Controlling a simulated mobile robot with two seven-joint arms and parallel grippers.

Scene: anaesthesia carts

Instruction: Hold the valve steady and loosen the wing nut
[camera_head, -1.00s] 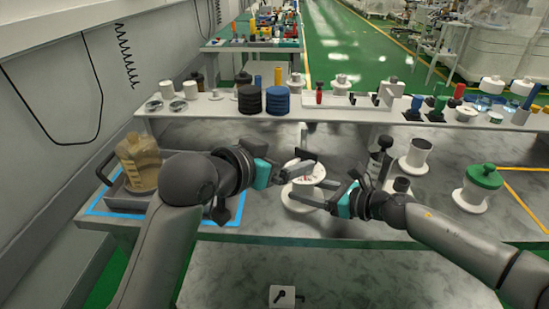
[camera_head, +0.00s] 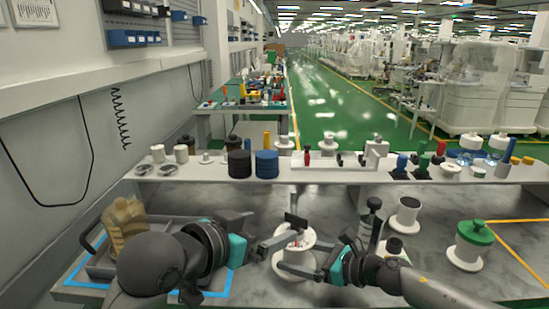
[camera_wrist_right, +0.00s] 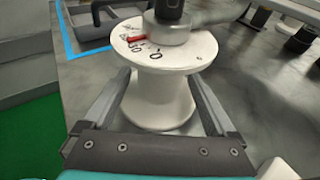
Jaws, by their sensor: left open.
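The valve (camera_head: 296,262) is a white spool-shaped body standing upright on the bench, with a printed top and a red mark. It also shows in the wrist view (camera_wrist_right: 160,103). The dark wing nut (camera_head: 296,220) sticks up from the valve's top; its grey base shows in the wrist view (camera_wrist_right: 166,28). My right gripper (camera_head: 300,267) has its fingers on both sides of the valve's narrow waist, seemingly touching it. My left gripper (camera_head: 285,238) is open beside the wing nut, just above the valve's top. Whether its fingers touch the nut is hidden.
A grey tray (camera_head: 196,277) with a tan jug (camera_head: 126,226) stands left inside blue tape. A dark-topped post (camera_head: 371,222), white spools and a green-lidded pot (camera_head: 470,243) stand right. A raised shelf (camera_head: 330,175) with several parts runs behind.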

